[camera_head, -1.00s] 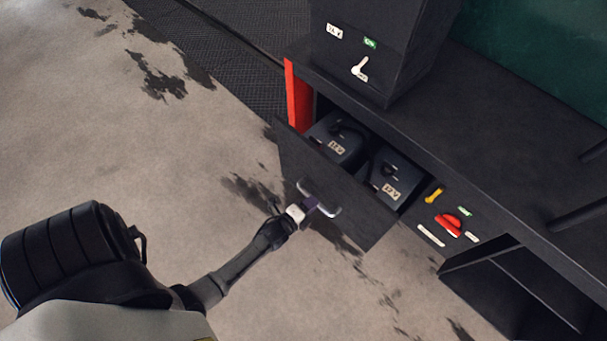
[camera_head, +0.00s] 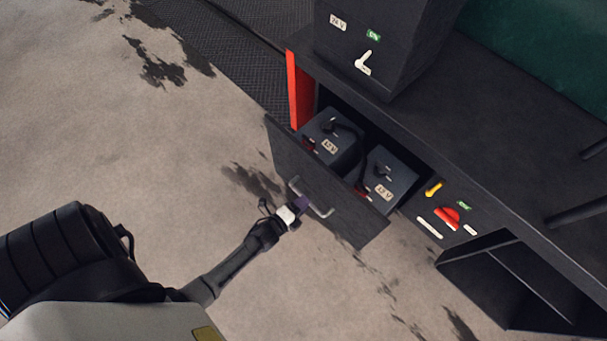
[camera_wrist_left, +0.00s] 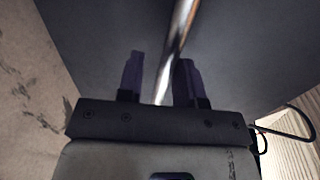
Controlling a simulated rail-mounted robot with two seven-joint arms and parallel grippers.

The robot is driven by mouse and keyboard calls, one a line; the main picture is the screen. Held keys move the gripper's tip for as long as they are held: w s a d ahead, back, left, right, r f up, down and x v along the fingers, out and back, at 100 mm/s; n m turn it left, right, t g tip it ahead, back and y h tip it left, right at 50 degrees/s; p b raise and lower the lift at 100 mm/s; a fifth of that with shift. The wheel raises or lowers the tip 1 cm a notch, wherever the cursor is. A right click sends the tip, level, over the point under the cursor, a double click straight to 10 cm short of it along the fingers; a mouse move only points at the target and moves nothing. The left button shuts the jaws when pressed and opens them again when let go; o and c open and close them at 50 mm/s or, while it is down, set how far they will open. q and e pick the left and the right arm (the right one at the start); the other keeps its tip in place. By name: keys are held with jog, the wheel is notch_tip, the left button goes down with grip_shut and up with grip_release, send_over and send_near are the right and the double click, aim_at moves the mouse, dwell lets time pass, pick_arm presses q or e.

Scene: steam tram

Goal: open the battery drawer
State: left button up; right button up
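The battery drawer (camera_head: 350,222) stands pulled out of the dark cabinet, with two grey batteries (camera_head: 330,145) (camera_head: 385,180) inside. A pale metal bar handle (camera_head: 322,211) is on its front; it crosses the left wrist view (camera_wrist_left: 177,40) at a slant. My left gripper (camera_head: 303,204) is at the handle. In the left wrist view its two purple fingers (camera_wrist_left: 160,78) stand apart on either side of the bar, with a visible gap at the left finger. Contact at the right finger is unclear. My right gripper is not in view.
Right of the drawer is a panel with a red knob (camera_head: 447,217) and a yellow lever (camera_head: 433,188). A dark box (camera_head: 385,45) with a white lever stands on the cabinet top. A red post (camera_head: 299,88) is at the cabinet's left end. The floor before the drawer is clear.

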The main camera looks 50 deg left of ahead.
pick_arm(q)
jog(key=shift+o, duration=0.7)
jog(key=shift+s, duration=0.25)
jog(key=shift+w+r, duration=0.1)
jog(key=p+v, duration=0.2)
jog(key=v, duration=1.2)
